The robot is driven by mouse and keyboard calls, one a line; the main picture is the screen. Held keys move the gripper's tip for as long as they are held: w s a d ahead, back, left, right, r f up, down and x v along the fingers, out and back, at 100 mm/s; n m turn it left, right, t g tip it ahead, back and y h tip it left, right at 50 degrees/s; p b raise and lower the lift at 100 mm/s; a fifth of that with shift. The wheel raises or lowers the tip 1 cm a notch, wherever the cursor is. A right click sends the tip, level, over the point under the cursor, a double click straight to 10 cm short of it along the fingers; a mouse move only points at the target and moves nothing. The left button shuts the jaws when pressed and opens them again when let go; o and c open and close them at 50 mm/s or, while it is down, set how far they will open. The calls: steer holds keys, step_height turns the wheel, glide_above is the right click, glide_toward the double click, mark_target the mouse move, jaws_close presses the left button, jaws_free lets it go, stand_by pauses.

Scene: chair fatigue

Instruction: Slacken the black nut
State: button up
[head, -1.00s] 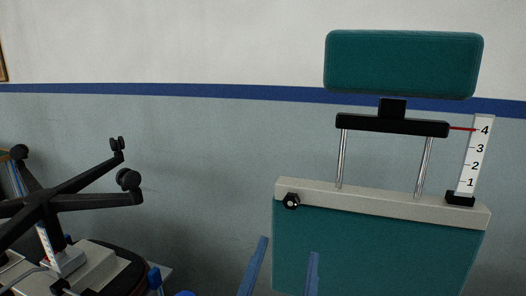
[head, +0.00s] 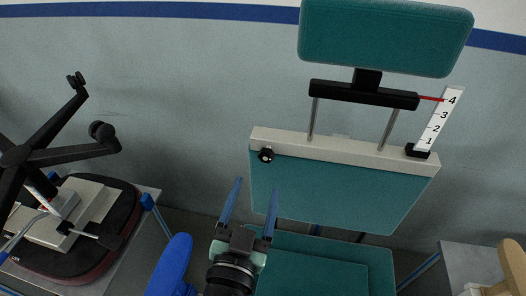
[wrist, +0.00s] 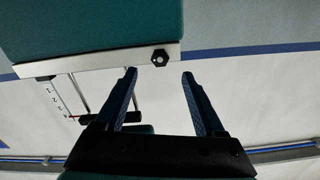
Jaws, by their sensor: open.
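The black nut (head: 266,155) sits on the left end of the pale crossbar (head: 340,150) of a teal chair back. It also shows in the wrist view (wrist: 160,57), beyond my fingertips and roughly between them. My gripper (head: 257,186) is open and empty, below the nut in the head view and apart from it. In the wrist view its two blue fingers (wrist: 159,75) are spread wide. Two metal rods rise from the crossbar to a black bar (head: 363,94) under the teal headrest (head: 385,36). A red pointer on that bar is near 4 on the white scale (head: 440,119).
At left, an upturned black chair base (head: 45,156) with casters stands over a dark seat on a table (head: 150,200). A teal seat (head: 320,265) lies below the chair back. A grey table with a tan object (head: 513,262) is at lower right.

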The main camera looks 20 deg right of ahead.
mark_target(265, 159)
steer(key=p+x, duration=0.2)
steer(key=x, duration=0.6)
steer(key=shift+w+d, duration=0.1)
jaws_close()
